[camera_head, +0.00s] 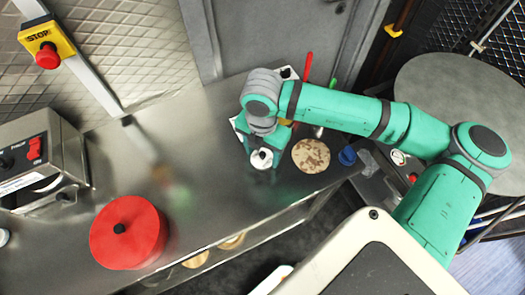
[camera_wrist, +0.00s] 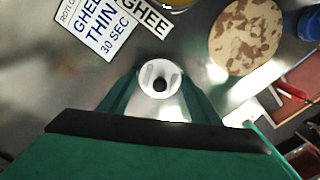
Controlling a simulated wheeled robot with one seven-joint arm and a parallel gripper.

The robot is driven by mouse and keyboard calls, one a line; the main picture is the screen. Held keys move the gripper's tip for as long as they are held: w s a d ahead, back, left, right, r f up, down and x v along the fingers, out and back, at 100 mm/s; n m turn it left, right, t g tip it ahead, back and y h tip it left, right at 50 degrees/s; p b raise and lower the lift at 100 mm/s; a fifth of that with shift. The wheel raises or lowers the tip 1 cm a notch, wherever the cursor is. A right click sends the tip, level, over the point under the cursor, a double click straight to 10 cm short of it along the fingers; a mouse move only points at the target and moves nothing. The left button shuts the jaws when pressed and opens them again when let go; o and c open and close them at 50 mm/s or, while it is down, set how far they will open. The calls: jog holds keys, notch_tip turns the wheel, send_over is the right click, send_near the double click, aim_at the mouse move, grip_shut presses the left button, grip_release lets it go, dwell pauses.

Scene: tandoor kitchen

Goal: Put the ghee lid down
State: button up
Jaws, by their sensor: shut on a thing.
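The ghee lid (camera_head: 261,159) is a small pale round lid with a black knob. It also shows in the wrist view (camera_wrist: 148,72), between the two green fingers. My gripper (camera_head: 264,146) points down over the steel counter and is shut on the lid. In the wrist view the lid is seen from above, and its underside is hidden, so I cannot tell whether it touches the counter. A printed card reading "GHEE THIN 30 SEC" (camera_wrist: 93,28) lies just beyond the lid. A yellow thing at the top edge of the wrist view is mostly cut off.
A speckled flatbread (camera_head: 311,156) and a blue cup (camera_head: 347,156) are right of my gripper. A red handle (camera_head: 308,66) rises behind it. A red round container (camera_head: 128,232) stands at the left. The counter (camera_head: 205,180) between it and my gripper is clear.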

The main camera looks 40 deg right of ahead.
aim_at(263, 153)
jog(key=o, duration=1)
notch_tip(263, 153, up, 12)
jog(key=shift+r, duration=0.15)
jog(key=shift+d, duration=0.1)
